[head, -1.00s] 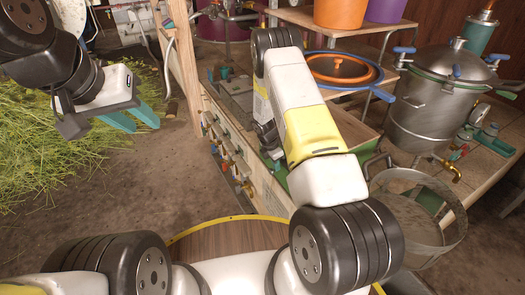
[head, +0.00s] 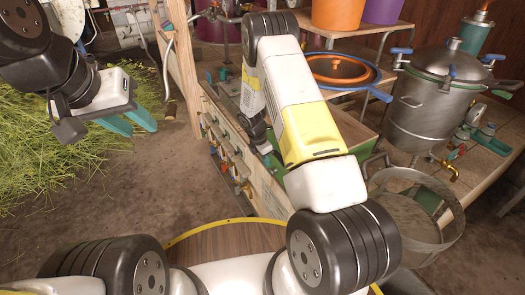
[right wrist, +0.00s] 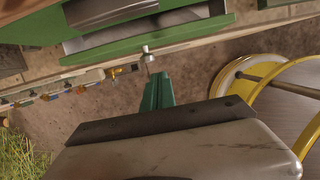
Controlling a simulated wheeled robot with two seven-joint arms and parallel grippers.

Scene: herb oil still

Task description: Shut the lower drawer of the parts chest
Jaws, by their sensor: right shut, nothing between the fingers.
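The green parts chest (right wrist: 30,28) shows at the top of the right wrist view, with an open drawer (right wrist: 185,32) whose grey inside is visible. I cannot tell for sure whether this is the lower drawer. A small pale knob (right wrist: 147,55) stands out from its green front. My right gripper (right wrist: 156,76) is shut and empty, its teal fingertips close to the knob; I cannot tell whether they touch. In the head view my right arm hides most of the chest. My left gripper (head: 141,131) is open and empty at the left, above the floor and grass.
The wooden bench edge with several valves (head: 238,170) runs alongside my right arm. A yellow-rimmed round wooden top (head: 225,240) is in front.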

